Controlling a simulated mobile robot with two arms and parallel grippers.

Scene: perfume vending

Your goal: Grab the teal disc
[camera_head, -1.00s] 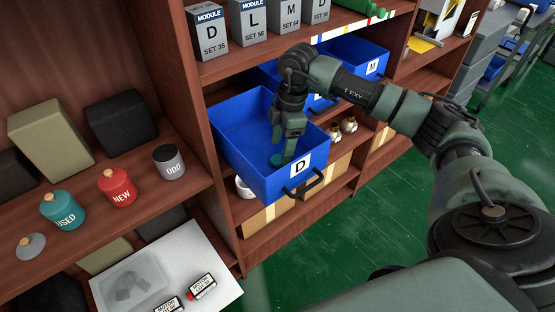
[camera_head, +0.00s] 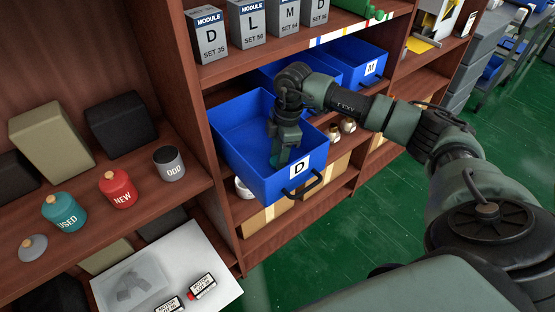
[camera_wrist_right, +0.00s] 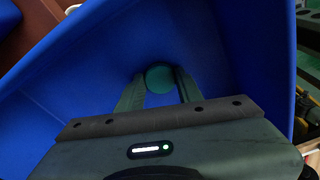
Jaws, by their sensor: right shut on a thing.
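The teal disc (camera_wrist_right: 160,78) shows in the right wrist view between the fingertips of my right gripper (camera_wrist_right: 158,88), inside the blue drawer. My right gripper is shut on it. In the head view, my right gripper (camera_head: 281,158) reaches down into the pulled-out blue drawer marked D (camera_head: 240,165). There the disc is mostly hidden by the fingers and hard to tell apart. Whether it still touches the drawer floor I cannot tell. My left gripper is not in view.
Drawer walls surround my right gripper. Grey module boxes (camera_head: 248,22) stand on the shelf above. A teal USED jar (camera_head: 63,212), a red NEW jar (camera_head: 118,188) and a grey ODD cup (camera_head: 169,162) stand on the left shelf. Another blue drawer (camera_head: 357,62) is behind. Green floor (camera_head: 350,240) is clear at right.

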